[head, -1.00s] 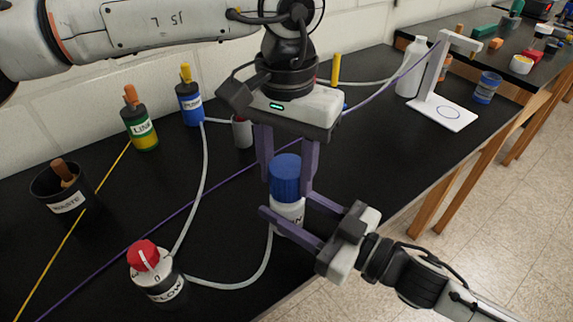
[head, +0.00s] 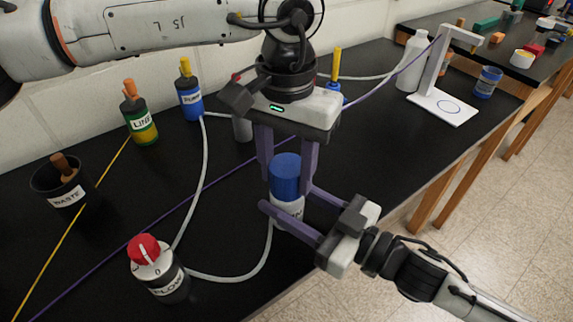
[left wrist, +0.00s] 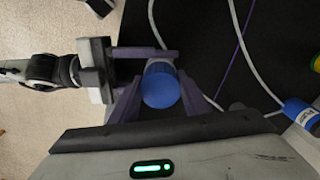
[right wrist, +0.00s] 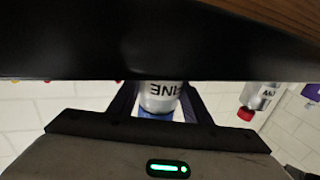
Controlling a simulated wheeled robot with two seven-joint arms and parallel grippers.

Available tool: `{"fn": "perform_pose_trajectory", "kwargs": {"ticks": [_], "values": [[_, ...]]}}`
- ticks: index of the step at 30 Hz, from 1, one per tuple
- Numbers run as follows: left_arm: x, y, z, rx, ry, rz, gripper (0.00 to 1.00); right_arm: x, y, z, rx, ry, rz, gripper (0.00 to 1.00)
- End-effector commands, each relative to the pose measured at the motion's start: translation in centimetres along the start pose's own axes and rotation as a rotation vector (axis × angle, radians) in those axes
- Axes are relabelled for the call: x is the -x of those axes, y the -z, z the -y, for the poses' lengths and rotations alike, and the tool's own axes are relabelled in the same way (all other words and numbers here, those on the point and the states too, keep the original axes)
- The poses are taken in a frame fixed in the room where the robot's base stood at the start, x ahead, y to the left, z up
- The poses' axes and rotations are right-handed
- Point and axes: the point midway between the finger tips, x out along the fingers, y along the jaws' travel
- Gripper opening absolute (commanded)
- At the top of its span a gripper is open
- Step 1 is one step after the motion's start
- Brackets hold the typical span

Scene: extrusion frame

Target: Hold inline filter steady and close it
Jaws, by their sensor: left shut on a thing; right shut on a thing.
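The inline filter, a white labelled body (head: 288,213) with a blue cap (head: 285,174), stands upright near the front edge of the black table. My left gripper (head: 287,178) points down from above and is shut on the blue cap. My right gripper (head: 290,222) comes in from the right and is shut on the white body below. The left wrist view shows the cap (left wrist: 160,88) between the left fingers. The right wrist view shows the body (right wrist: 160,96) with part of its label. The fingers hide parts of the body and label.
A hose (head: 235,281) runs from beside the filter to the flow knob unit (head: 160,270) with a red knob. A blue pump bottle (head: 191,100), a line bottle (head: 140,122) and a waste cup (head: 62,185) stand behind left. A white stand (head: 440,105) is at right.

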Motion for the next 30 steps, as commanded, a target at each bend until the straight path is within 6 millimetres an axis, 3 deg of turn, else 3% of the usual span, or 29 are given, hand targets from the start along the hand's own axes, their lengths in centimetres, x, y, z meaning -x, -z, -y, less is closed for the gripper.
{"fn": "perform_pose_trajectory", "kwargs": {"ticks": [4, 14, 24, 25, 28, 30], "values": [[-0.02, -0.02, 0.0, -0.068, -0.001, 0.001, 0.22, 0.0, 0.03, -0.01, 0.0, 0.0, 0.0, 0.0], [-0.01, 0.04, 0.15, -0.548, -0.002, 0.0, 0.22, 0.0, 0.01, -0.02, 0.0, 0.0, 0.0, 0.0], [0.06, 0.08, 0.18, -0.592, 0.0, -0.002, 0.22, 0.0, -0.01, -0.01, 0.0, 0.0, 0.0, 0.0], [0.06, 0.08, 0.18, -0.592, 0.0, -0.002, 0.46, 0.0, -0.01, -0.02, 0.0, 0.0, 0.0, 0.0], [0.06, 0.08, 0.18, -0.591, 0.0, -0.001, 0.61, 0.0, -0.01, -0.01, 0.0, 0.0, 0.0, 0.0], [0.05, 0.08, 0.18, -0.591, 0.0, -0.001, 0.61, 0.0, -0.01, -0.01, 0.0, 0.0, 0.0, 0.0]]}}
